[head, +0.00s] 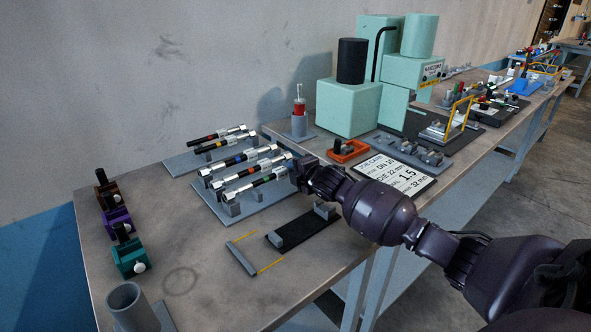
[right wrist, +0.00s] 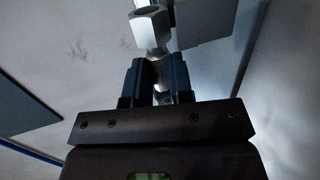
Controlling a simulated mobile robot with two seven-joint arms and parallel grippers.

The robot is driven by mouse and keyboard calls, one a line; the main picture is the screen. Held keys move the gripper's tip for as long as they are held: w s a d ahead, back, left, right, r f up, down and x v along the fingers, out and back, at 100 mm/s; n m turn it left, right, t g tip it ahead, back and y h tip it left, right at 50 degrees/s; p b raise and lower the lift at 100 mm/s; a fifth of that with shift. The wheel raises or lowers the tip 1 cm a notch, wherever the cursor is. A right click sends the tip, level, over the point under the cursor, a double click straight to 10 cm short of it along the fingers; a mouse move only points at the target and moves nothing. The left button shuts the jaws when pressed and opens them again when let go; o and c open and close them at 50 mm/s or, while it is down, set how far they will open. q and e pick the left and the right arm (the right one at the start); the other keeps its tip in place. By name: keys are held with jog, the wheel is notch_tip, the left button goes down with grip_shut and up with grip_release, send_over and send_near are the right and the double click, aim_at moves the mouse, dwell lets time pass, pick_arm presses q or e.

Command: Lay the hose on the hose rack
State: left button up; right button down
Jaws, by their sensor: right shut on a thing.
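The hose rack (head: 215,208) is a grey plate with upright holders on the left table. Several short black hoses with silver end fittings and coloured bands lie side by side across it. The front hose (head: 262,182) has its right end at my right gripper (head: 298,172). In the right wrist view the jaws (right wrist: 160,75) are shut on a silver fitting with a hex nut (right wrist: 150,27). The gripper hides that end in the head view, and I cannot tell whether the hose rests fully in its holders. My left gripper is not in view.
A black block fixture (head: 303,232) and a small frame with yellow rods (head: 243,258) lie in front. A printed card (head: 397,175), an orange tray (head: 348,151) and a mint-green machine (head: 348,105) stand to the right. Brown, purple and teal units (head: 130,257) line the left edge.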

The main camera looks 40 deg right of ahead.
jog(key=shift+f, duration=0.55)
dwell(0.4)
jog(key=c, duration=0.9)
grip_release()
jog(key=shift+s, duration=0.15)
